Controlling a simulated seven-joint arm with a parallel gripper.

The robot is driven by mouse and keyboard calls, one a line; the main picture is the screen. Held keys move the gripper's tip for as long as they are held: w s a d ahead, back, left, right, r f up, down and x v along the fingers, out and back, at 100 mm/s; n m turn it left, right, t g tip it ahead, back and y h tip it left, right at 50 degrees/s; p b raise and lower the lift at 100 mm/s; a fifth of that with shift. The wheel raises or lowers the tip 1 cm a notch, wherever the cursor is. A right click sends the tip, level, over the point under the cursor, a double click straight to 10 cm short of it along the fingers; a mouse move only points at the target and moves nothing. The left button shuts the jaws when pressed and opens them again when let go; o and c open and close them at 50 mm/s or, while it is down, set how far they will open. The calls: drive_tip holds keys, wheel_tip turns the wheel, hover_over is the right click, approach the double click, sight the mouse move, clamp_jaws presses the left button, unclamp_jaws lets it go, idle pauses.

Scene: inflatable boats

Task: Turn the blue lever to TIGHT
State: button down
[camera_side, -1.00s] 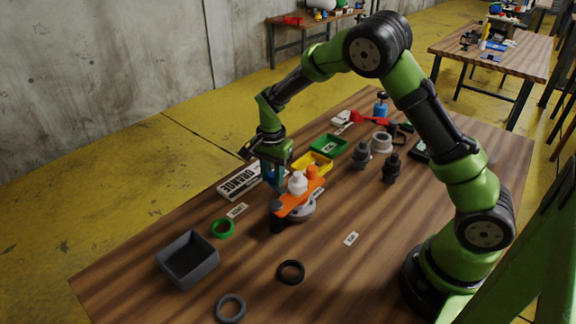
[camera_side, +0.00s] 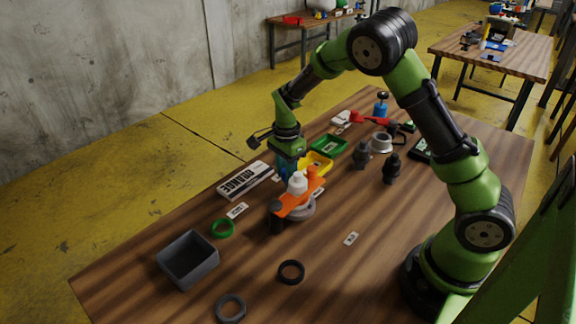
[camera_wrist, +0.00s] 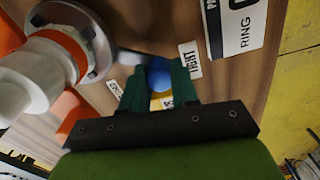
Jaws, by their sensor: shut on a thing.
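The blue lever's round knob (camera_wrist: 159,76) shows between the two green fingers of my gripper (camera_wrist: 160,84) in the wrist view. My gripper is shut on it. A grey lever arm (camera_wrist: 128,57) runs from the knob toward a round grey hub (camera_wrist: 98,45) at the left. The TIGHT label (camera_wrist: 190,59) lies just right of the knob, beside the right finger. Another small label (camera_wrist: 116,88) lies by the left finger, its text unclear. In the side view my gripper (camera_side: 287,172) is low behind the white and orange fitting (camera_side: 298,185), and the knob is mostly hidden.
A dark grey bin (camera_side: 188,258) and several loose rings are nearer the front. The table's front middle is mostly clear.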

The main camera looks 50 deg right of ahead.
drive_tip(key=shift+d+r, duration=0.15)
drive_tip(key=shift+d, duration=0.05)
idle(0.4)
drive_tip(key=c, duration=0.8)
unclamp_jaws()
drive_tip(key=shift+c, duration=0.2)
drive_tip(key=shift+a, duration=0.1)
wheel_tip(320, 180, up, 17)
